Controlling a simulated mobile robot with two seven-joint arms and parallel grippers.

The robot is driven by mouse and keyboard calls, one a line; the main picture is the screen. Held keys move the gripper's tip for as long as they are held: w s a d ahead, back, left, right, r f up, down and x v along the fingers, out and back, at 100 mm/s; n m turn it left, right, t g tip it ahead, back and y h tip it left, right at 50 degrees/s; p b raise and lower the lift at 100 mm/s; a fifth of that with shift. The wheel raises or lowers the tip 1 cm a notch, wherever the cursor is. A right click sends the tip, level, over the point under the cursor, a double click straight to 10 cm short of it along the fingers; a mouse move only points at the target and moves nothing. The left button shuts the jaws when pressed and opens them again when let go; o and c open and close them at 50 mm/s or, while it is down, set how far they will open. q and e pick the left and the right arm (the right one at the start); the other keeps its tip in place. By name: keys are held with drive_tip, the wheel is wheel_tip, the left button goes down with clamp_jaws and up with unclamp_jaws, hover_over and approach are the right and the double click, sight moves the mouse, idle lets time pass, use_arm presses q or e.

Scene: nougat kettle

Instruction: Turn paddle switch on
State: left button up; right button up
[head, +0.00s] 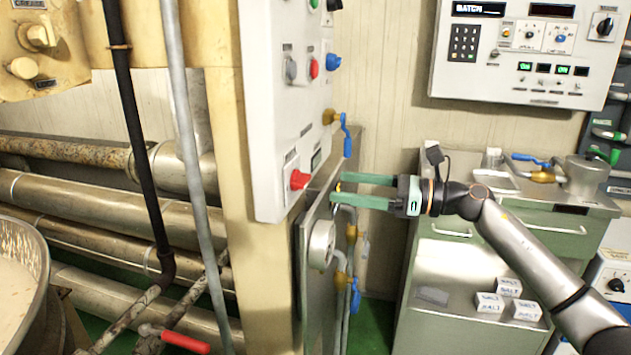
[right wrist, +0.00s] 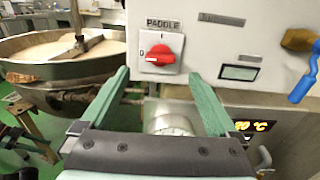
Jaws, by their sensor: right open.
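The paddle switch is a red rotary knob (right wrist: 160,54) under the label PADDLE, low on a white control box (head: 262,100). In the right wrist view its handle lies roughly level, with a 0 mark at its left. The red knob also shows in the head view (head: 299,179). My right gripper (head: 338,189) is open and empty, pointing left toward the knob with a gap between. In the right wrist view its two green fingers (right wrist: 159,76) are spread either side of the knob and a little below it. My left gripper is not in view.
A blue-handled valve (head: 347,135) sticks out of the box's right side, above my right fingers. A metal panel with a round dial (head: 321,244) stands below. A green cabinet (head: 470,262) is under my right arm. The kettle (right wrist: 60,55) shows at left in the wrist view.

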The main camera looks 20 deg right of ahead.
sight(308, 181)
drive_tip(key=x, duration=0.7)
drive_tip(key=c, duration=1.4)
drive_tip(key=shift+p, duration=0.35)
